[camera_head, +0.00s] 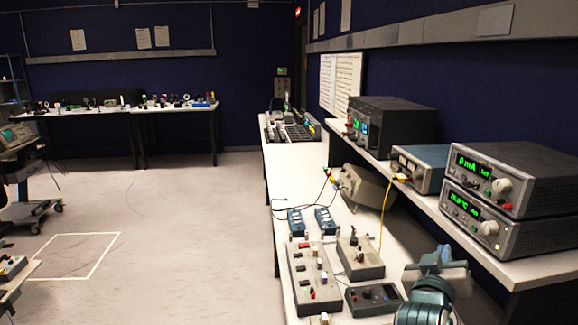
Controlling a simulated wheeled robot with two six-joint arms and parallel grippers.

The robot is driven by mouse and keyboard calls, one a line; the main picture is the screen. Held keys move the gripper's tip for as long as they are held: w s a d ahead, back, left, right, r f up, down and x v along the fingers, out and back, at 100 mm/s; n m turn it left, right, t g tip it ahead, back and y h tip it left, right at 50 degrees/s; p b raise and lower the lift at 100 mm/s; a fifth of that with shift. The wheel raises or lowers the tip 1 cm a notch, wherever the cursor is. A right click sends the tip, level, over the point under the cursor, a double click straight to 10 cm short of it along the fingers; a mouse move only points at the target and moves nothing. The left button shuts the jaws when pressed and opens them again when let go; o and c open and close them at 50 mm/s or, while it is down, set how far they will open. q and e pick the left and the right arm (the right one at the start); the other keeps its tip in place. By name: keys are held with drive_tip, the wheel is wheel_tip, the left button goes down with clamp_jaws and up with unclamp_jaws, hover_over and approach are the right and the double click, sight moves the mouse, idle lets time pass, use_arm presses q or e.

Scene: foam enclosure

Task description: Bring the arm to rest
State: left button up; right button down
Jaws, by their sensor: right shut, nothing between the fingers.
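My right arm (425,308) comes in at the bottom right and ends in my teal-grey right gripper (442,258). The gripper is shut and empty. It shows over the right side of the white workbench (290,180), in front of the shelf edge. No contact with the bench or the devices can be made out. My left gripper is not in view.
A grey control box (313,278), a smaller box (360,258) and a dark box (374,299) lie left of the gripper. Stacked meters (510,180) stand on the shelf at right. A yellow cable (385,215) hangs from the shelf. Open floor (190,230) lies left.

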drive_tip(key=s+f+n+g+y, duration=0.1)
drive_tip(key=s+f+g+y, duration=0.1)
drive_tip(key=s+f, duration=0.35)
drive_tip(key=s+a+f+g+y, duration=0.1)
drive_tip(key=s+f+y, duration=0.1)
drive_tip(key=f, duration=0.7)
drive_tip(key=s+f+n+g+y, duration=0.1)
drive_tip(key=s+f+g+y, duration=0.1)
drive_tip(key=s+f, duration=0.35)
drive_tip(key=s+a+f+g+y, duration=0.2)
drive_tip(key=s+f+g, duration=0.1)
drive_tip(key=s+f, duration=0.5)
drive_tip(key=s+a+f+g+y, duration=0.25)
drive_tip(key=s+f, duration=0.25)
drive_tip(key=s, duration=0.5)
drive_tip(key=d+f+g, duration=0.2)
drive_tip(key=d+f, duration=0.1)
drive_tip(key=f, duration=2.7)
drive_tip(key=s+d+f+g, duration=0.1)
drive_tip(key=s+f, duration=1.7)
drive_tip(key=f, duration=0.1)
drive_tip(key=shift+s+d+f, duration=0.25)
drive_tip(key=shift+f, duration=0.05)
